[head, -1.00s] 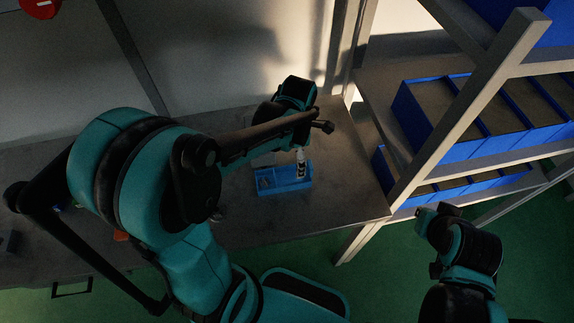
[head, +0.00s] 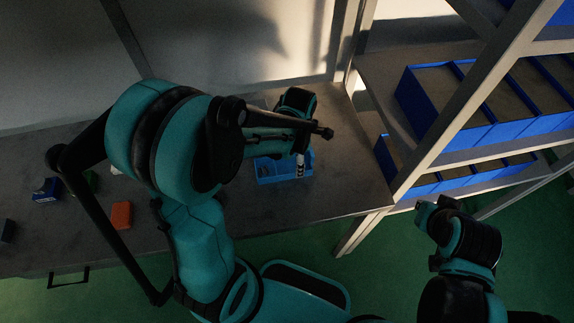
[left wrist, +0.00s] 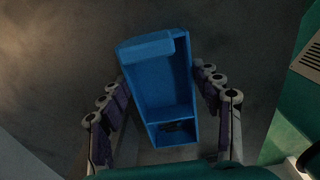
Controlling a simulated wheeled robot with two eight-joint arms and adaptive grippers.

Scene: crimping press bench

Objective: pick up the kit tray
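The kit tray (head: 268,178) is a small blue open box on the grey bench, near its right end. In the left wrist view the tray (left wrist: 152,98) lies lengthwise between my left gripper's fingers, with a large compartment and a smaller one holding something dark. My left gripper (left wrist: 158,88) is open, with one finger along each long side and a narrow gap visible. In the head view my left gripper (head: 300,165) is low at the tray's right part, and my arm hides some of it. My right gripper (head: 428,212) hangs away from the bench; its fingers are unclear.
A rack (head: 424,178) with blue bins (head: 478,135) stands right of the bench (head: 345,190). An orange-red block (head: 121,215) and a blue box (head: 46,191) lie on the bench's left. A wall stands behind. Bare bench lies right of the tray.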

